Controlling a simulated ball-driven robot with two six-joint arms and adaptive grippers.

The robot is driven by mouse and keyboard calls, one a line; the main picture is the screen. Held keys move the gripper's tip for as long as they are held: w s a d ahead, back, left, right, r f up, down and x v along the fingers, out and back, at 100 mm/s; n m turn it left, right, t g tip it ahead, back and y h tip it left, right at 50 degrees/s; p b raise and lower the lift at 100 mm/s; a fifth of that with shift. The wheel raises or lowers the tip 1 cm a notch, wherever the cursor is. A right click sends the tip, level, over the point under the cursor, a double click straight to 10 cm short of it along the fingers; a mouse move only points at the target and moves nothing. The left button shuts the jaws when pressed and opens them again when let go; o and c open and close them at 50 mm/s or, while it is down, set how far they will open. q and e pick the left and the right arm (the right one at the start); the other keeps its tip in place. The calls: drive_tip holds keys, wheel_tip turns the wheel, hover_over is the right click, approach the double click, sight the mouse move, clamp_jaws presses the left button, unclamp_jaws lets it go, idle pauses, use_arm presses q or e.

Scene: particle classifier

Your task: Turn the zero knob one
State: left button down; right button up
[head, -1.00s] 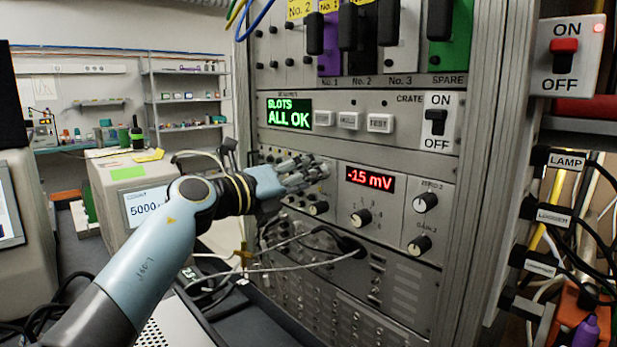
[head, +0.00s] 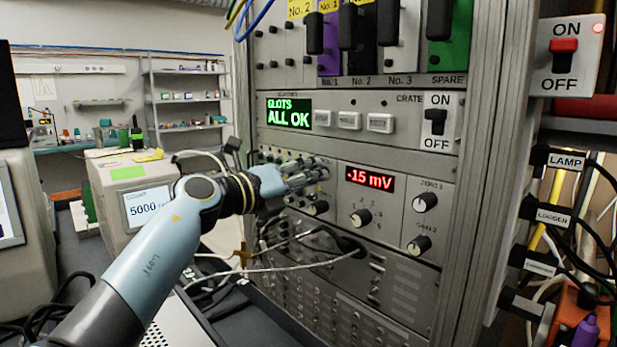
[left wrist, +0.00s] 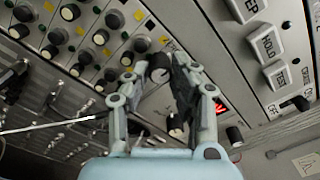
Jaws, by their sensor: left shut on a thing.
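My left gripper (head: 318,171) reaches in from the left to the grey rack panel, just left of the red readout (head: 369,180) showing -15 mV. In the left wrist view, its two fingers (left wrist: 155,72) are shut on a dark round knob (left wrist: 158,68), which I take to be the zero knob one. In the head view the fingers hide this knob and its label. Below the fingers is another black knob (head: 318,207). The ZERO 2 knob (head: 425,202) is to the right of the readout. My right gripper is not in view.
A selector knob (head: 361,218) and the GAIN 2 knob (head: 419,245) are close by on the panel. Loose cables (head: 300,268) hang below my gripper. Above are push buttons (head: 350,120) and the CRATE switch (head: 436,122).

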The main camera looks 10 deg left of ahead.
use_arm(q)
drive_tip(key=shift+m, duration=0.4)
drive_tip(key=m+b, duration=0.4)
drive_tip(key=m, duration=0.6)
drive_tip(key=shift+f+m, duration=0.1)
drive_tip(key=shift+m, duration=0.5)
drive_tip(key=c, duration=1.1)
unclamp_jaws()
